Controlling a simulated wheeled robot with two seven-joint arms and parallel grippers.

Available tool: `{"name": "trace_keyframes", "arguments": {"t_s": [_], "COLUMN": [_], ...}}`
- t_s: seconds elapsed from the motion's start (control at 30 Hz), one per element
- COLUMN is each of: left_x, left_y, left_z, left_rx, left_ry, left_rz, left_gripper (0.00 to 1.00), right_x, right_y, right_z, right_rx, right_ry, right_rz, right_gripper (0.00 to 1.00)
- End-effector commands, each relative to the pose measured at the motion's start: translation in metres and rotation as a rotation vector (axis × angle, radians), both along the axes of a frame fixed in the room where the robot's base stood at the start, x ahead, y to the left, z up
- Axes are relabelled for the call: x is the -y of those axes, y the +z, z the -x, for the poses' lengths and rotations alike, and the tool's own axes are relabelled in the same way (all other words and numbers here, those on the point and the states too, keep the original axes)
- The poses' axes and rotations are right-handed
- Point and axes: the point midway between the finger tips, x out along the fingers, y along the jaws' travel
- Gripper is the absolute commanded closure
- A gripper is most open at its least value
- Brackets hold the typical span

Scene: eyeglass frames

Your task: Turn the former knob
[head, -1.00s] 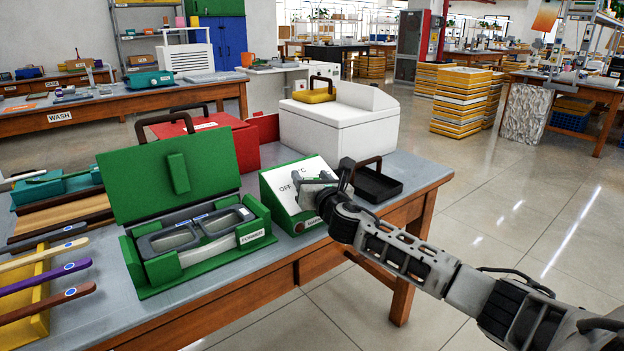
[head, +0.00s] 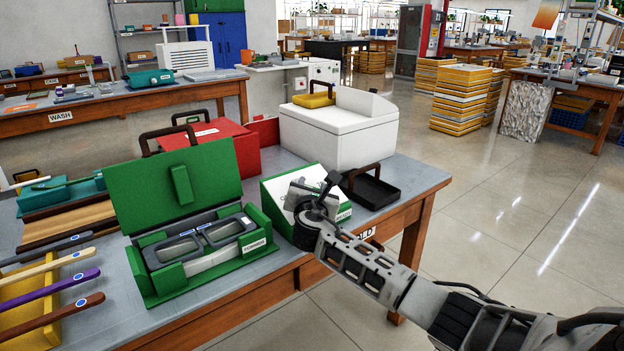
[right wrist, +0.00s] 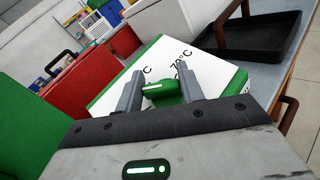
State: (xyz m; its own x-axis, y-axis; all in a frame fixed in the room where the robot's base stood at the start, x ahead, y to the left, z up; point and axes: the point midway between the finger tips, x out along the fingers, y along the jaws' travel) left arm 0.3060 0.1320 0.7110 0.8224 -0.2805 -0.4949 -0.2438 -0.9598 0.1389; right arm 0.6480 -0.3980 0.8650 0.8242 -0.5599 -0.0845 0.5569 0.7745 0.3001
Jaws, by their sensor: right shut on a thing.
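The former's control box (head: 275,188) is green with a white sloping face and stands on the bench right of the former. The green knob (right wrist: 161,91) with a white pointer line sits on that face in the right wrist view, between the two fingers of my right gripper (right wrist: 163,88). That gripper is shut on the knob. The printed marks around the knob are partly covered by the fingers; "70°C" shows to its right. In the head view my right gripper (head: 303,194) hides the knob. The green former (head: 172,190) has its lid up, with dark eyeglass frames (head: 196,238) lying in it. My left gripper is out of view.
A black tray (head: 373,190) stands right of the control box. A white machine (head: 338,135) and a red box (head: 245,153) are behind. Coloured temples in a yellow holder (head: 36,336) lie at the front left.

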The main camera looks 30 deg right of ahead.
Motion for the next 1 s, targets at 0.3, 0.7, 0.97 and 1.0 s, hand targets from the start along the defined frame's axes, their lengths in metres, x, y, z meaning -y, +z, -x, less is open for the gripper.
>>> {"name": "trace_keyframes", "arguments": {"t_s": [0.3,0.7,0.97,1.0], "left_x": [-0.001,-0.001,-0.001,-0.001], "left_y": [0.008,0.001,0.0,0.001], "left_z": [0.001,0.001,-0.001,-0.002], "left_rx": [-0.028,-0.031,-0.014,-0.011], "left_ry": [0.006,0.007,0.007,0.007], "left_rz": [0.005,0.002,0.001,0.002], "left_gripper": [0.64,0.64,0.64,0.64], "right_x": [-0.001,0.001,0.003,0.003], "right_y": [0.002,-0.001,-0.002,-0.001], "right_z": [-0.001,-0.001,0.0,0.0], "right_rx": [-0.012,-0.023,-0.027,-0.027], "right_ry": [-0.273,-0.57,-0.685,-0.696], "right_rz": [-0.137,-0.279,-0.333,-0.339], "right_gripper": [0.85,0.85,0.85,0.85]}}
